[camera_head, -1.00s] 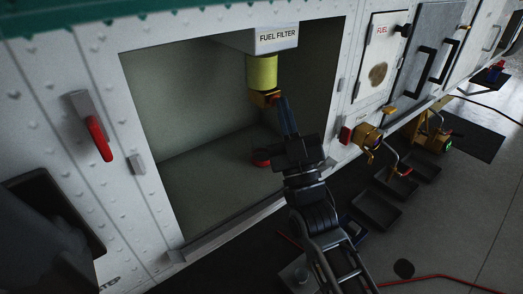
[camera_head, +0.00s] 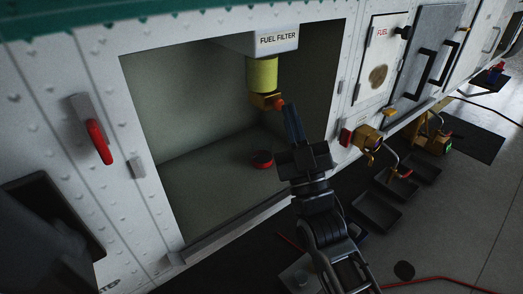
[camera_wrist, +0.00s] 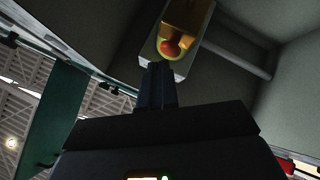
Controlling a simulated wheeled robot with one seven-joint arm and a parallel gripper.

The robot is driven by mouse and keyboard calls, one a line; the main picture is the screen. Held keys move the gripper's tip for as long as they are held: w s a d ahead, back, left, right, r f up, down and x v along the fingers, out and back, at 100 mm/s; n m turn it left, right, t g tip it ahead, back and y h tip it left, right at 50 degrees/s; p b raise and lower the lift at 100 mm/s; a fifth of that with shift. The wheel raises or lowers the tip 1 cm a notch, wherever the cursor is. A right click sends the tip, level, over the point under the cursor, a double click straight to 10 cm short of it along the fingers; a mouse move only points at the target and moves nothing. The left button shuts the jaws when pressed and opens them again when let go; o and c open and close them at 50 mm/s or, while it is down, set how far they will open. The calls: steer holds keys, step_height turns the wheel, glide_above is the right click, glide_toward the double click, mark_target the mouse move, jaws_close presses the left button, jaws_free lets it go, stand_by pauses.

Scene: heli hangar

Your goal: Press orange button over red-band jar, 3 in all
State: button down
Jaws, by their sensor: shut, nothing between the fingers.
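The yellow fuel filter (camera_head: 261,75) hangs from the housing marked FUEL FILTER inside an open bay. The orange button (camera_head: 280,104) shows on the gold fitting (camera_head: 262,100) at its lower end; the wrist view shows the button (camera_wrist: 172,46) ahead of the fingertips. A low round thing with a red band (camera_head: 262,160), apparently the jar, stands on the bay floor below. My gripper (camera_head: 289,110) is shut and empty, its blue fingers pointing up beside the button. The wrist view shows the fingers (camera_wrist: 158,70) just short of the button; a small gap seems to remain.
The bay's front sill (camera_head: 228,232) and white riveted side panel (camera_head: 90,140) frame the opening. A red handle (camera_head: 98,140) is on the left panel. Gold valves (camera_head: 367,138) and dark trays (camera_head: 376,210) are to the right. The bay is otherwise open.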

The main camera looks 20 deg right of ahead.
steer(key=shift+s+d, duration=0.25)
steer(key=shift+s, duration=0.5)
steer(key=shift+s+d, duration=0.25)
steer(key=shift+s, duration=0.5)
steer(key=shift+s+d, duration=0.25)
steer(key=shift+s, duration=0.5)
steer(key=shift+p, duration=0.3)
stand_by(0.5)
